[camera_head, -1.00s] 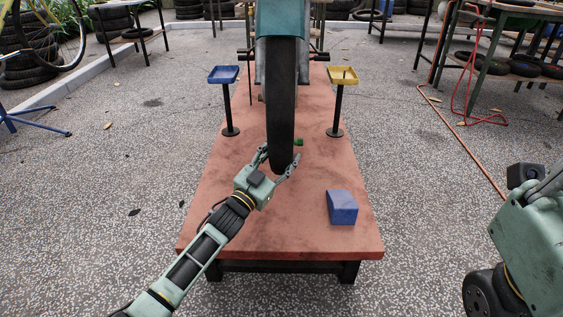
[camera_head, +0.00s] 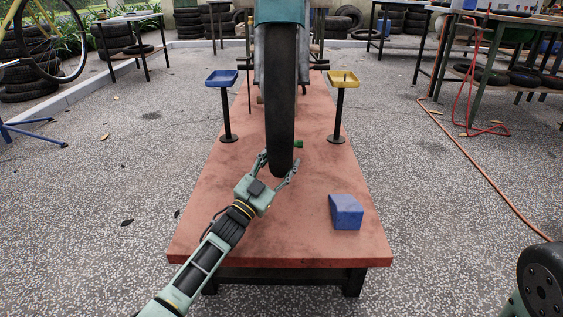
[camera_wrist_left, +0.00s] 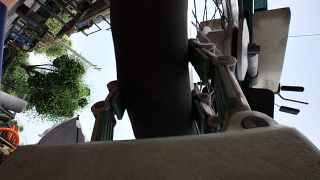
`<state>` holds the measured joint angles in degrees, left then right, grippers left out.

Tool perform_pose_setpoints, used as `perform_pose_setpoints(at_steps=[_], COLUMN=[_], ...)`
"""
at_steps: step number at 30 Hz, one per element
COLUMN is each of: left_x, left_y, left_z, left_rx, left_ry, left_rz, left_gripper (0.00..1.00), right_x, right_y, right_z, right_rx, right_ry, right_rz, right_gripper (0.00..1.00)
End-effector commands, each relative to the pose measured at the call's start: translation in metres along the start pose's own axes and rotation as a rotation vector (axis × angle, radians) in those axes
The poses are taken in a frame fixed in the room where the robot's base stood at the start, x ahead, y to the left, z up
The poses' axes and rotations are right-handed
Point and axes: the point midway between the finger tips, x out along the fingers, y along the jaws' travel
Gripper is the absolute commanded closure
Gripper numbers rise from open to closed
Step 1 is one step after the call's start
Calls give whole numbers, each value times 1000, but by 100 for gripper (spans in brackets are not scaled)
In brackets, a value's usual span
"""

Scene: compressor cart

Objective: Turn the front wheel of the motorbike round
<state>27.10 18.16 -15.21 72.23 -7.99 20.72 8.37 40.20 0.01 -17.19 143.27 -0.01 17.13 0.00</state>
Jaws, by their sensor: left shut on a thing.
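The motorbike's black front wheel (camera_head: 281,110) stands upright over the red platform (camera_head: 230,235), facing me below the teal front part (camera_head: 280,10). My left gripper (camera_head: 277,168) is at the lower end of the tyre, with one finger on each side of it. In the left wrist view the dark tyre (camera_wrist_left: 153,60) runs between the two fingers of the left gripper (camera_wrist_left: 155,95), and the gripper is shut on it. Of my right arm only a part shows at the lower right edge in the head view; its gripper is out of view.
A blue block (camera_head: 346,211) lies on the platform to the right of my left gripper. A blue tray (camera_head: 221,79) and a yellow tray (camera_head: 343,79) stand on posts either side of the wheel. A small green thing (camera_head: 298,144) is just behind the tyre. An orange hose (camera_head: 480,170) crosses the floor at right.

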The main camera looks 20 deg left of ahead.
Motion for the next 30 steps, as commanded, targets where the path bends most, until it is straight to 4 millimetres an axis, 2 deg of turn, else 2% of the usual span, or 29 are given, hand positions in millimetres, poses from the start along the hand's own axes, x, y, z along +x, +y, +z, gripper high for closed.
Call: perform_pose_setpoints(at_steps=[1, 8, 19, 26, 30], left_x=[1, 0, -5, -34, -61], left_y=[-1, 0, 0, -3, -8], left_z=[-1, -1, 0, -7, -17], left_rx=[-7, -4, -2, -1, -2], left_ry=[2, 1, -1, -1, -1], left_rz=[-2, -1, 0, 1, 1], left_gripper=[49, 31, 31, 31, 31], right_x=[0, 0, -1, 0, 0], right_y=[0, 0, 0, 0, 0], right_z=[0, 0, 1, 1, 0], right_rx=[0, 0, 0, 0, 0], right_ry=[0, 1, -3, -2, -1], right_rz=[0, 0, 2, 1, 1], right_gripper=[100, 100, 100, 100, 100])
